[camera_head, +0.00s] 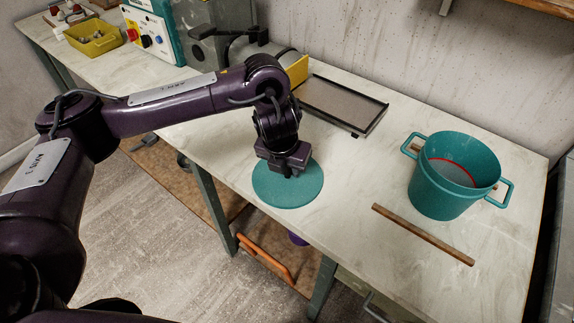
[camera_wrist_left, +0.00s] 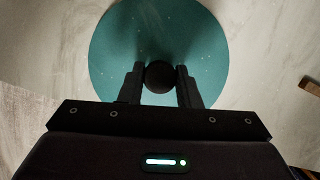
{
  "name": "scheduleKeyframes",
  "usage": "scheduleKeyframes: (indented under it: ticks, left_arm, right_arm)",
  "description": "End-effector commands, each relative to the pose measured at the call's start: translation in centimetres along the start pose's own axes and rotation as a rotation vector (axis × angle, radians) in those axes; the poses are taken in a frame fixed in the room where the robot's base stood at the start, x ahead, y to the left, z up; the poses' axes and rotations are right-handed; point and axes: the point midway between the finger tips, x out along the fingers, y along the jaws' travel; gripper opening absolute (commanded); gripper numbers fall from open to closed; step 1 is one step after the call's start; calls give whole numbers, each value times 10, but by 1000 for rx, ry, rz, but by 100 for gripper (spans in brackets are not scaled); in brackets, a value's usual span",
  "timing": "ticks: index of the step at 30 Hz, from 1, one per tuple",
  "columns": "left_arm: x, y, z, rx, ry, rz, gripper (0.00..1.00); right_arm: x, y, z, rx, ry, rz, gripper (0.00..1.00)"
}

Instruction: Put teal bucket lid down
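The teal bucket lid (camera_head: 278,192) is a round flat disc near the front edge of the worktable, left of the bucket. In the left wrist view the lid (camera_wrist_left: 158,35) has a dark round knob (camera_wrist_left: 160,76) near its middle. My left gripper (camera_head: 290,172) is above the lid, pointing down. In the wrist view its two fingers (camera_wrist_left: 161,88) stand on either side of the knob, close against it. The teal bucket (camera_head: 440,196) stands open on the right of the table, with two side handles and a red line inside. My right gripper is not in view.
A wooden stick (camera_head: 422,234) lies in front of the bucket. A dark shallow tray (camera_head: 340,102) lies behind the lid. Machines and a yellow bin (camera_head: 94,40) stand at the far left. The table (camera_head: 370,170) is clear between lid and bucket.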

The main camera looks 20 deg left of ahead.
Motion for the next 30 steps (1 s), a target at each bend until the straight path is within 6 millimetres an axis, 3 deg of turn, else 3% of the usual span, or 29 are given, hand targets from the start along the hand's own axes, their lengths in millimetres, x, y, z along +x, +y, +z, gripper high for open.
scheduleKeyframes:
  ticks: [1,5,16,30]
  left_arm:
    - [0,0,0,0,0,0,36]
    - [0,0,0,0,1,0,51]
    - [-9,0,2,1,-1,0,51]
    - [-99,0,2,2,-4,1,51]
  right_arm:
    - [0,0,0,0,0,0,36]
    - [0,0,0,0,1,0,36]
    - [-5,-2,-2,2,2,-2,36]
    - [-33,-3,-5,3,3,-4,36]
